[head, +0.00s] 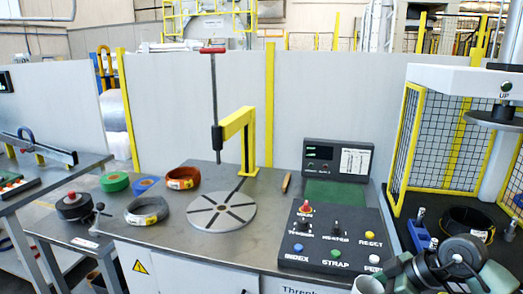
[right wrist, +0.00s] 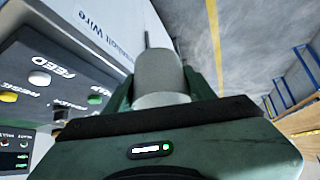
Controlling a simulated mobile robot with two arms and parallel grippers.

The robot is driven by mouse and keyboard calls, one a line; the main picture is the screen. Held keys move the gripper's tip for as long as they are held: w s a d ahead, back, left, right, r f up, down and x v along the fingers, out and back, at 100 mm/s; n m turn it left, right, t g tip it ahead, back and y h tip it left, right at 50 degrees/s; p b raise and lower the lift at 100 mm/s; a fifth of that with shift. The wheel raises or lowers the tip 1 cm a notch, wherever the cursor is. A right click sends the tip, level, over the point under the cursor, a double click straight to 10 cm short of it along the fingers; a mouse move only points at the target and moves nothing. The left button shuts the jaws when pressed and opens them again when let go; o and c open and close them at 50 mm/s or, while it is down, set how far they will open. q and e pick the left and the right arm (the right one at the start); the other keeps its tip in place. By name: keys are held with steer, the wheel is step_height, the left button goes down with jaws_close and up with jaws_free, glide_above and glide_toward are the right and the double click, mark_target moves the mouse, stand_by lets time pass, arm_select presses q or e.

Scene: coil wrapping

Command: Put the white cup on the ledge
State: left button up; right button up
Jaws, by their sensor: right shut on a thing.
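The white cup (right wrist: 160,82) sits between the two dark green fingers of my right gripper (right wrist: 157,92), which is shut on it. In the head view the cup (head: 368,286) shows at the bottom edge, partly cut off, in front of the control console. My right arm comes in at the bottom right there. In the right wrist view the cup is beside the bench front, with floor visible beyond. I cannot tell which surface is the ledge. My left gripper is not in view.
The control console (head: 335,238) with coloured buttons stands at the bench's right end. A round slotted plate (head: 221,211), a grey coil (head: 146,211) and an orange coil (head: 182,178) lie to its left. A yellow-framed mesh cage (head: 447,140) stands at the right.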

steer(key=s+a+r, duration=0.1)
steer(key=s+a, duration=0.1)
steer(key=s, duration=0.4)
steer(key=s+a+r+m, duration=0.1)
steer(key=s+a, duration=0.1)
steer(key=s, duration=0.4)
steer(key=shift+a+r+t, duration=0.3)
steer(key=shift+r+t, duration=0.05)
steer(key=shift+t, duration=0.05)
steer(key=shift+s+d, duration=0.1)
